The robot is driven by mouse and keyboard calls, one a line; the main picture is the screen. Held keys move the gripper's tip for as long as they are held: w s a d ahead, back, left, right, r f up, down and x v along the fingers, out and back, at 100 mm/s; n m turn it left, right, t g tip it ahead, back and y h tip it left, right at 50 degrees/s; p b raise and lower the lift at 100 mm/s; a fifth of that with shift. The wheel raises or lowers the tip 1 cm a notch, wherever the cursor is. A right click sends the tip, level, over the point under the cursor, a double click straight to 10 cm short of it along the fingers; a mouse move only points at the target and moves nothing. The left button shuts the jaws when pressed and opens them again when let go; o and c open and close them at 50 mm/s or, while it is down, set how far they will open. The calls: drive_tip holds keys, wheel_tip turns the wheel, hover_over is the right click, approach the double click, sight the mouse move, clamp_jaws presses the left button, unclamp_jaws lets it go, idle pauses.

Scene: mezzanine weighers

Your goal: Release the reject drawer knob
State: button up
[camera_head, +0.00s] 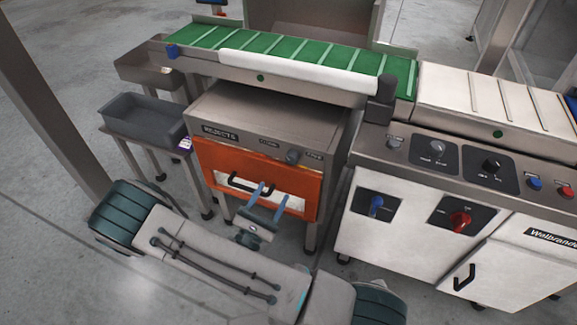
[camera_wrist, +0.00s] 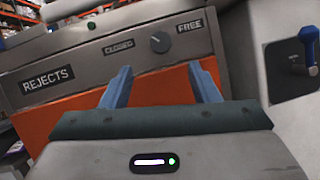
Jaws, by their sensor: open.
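The reject drawer knob (camera_head: 292,156) is a small grey round knob on the grey panel above the orange drawer front (camera_head: 222,162). In the wrist view the knob (camera_wrist: 160,42) sits between the CLOSED and FREE labels, above and beyond my fingertips. Which way it points is hard to tell. My gripper (camera_head: 269,187) is open and empty, with its two blue fingers apart in front of the drawer, below the knob. They show in the wrist view too (camera_wrist: 160,70). They appear clear of the knob. The drawer looks shut; my gripper partly covers its lower front.
A black handle (camera_head: 240,184) is on the drawer front, left of my fingers. A green conveyor belt (camera_head: 290,50) runs above. A white control cabinet (camera_head: 400,235) with a blue switch and red knob stands close right. Grey trays (camera_head: 143,120) stand left.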

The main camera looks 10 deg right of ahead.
sight(290, 161)
drive_tip(key=b+x, duration=0.1)
drive_tip(key=x, duration=0.9)
drive_tip(key=shift+w+d+r, duration=0.1)
drive_tip(key=shift+d, duration=0.05)
drive_tip(key=c, duration=1)
